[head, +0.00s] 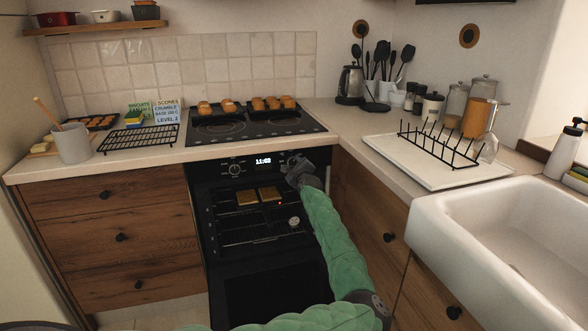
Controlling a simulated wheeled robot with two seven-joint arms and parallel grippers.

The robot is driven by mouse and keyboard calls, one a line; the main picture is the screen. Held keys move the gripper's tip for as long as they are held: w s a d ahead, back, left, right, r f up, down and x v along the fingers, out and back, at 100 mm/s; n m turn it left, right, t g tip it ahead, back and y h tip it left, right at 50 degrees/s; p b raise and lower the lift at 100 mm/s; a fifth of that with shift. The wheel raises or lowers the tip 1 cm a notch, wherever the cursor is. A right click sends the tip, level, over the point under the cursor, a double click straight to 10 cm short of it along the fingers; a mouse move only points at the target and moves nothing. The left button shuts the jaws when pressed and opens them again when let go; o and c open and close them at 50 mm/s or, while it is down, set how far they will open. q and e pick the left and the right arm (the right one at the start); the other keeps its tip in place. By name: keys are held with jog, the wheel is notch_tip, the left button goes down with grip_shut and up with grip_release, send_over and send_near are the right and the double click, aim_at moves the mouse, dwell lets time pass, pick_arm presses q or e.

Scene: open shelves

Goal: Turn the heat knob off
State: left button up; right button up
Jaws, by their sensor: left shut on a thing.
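The black oven (205,215) is built in under the counter, and its control panel shows a lit clock (263,161). A knob (235,169) sits on the panel left of the clock, with nothing touching it. My left gripper (293,163) is at the right side of the panel, its arm reaching up from below. It is shut on what appears to be the right-hand knob, which the fingers mostly hide, so its pointer and setting cannot be read. My right gripper is not in view.
The oven door (275,295) hangs open below my forearm. Inside are wire racks, two flat brown pieces (247,198) and a round dial (294,222). Above is a black hob (245,125) with trays of buns. A white sink (510,220) and dish rack (437,145) are right.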

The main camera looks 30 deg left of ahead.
pick_arm(q)
jog(key=n+b, duration=0.1)
jog(key=n, duration=0.3)
jog(key=shift+d+f+b, duration=0.1)
jog(key=shift+f+b, duration=0.05)
jog(key=shift+b, duration=0.25)
jog(key=shift+n+b, duration=0.55)
jog(key=shift+n, duration=0.85)
jog(key=shift+w, duration=0.1)
jog(key=o, duration=1)
jog(key=shift+r, duration=0.2)
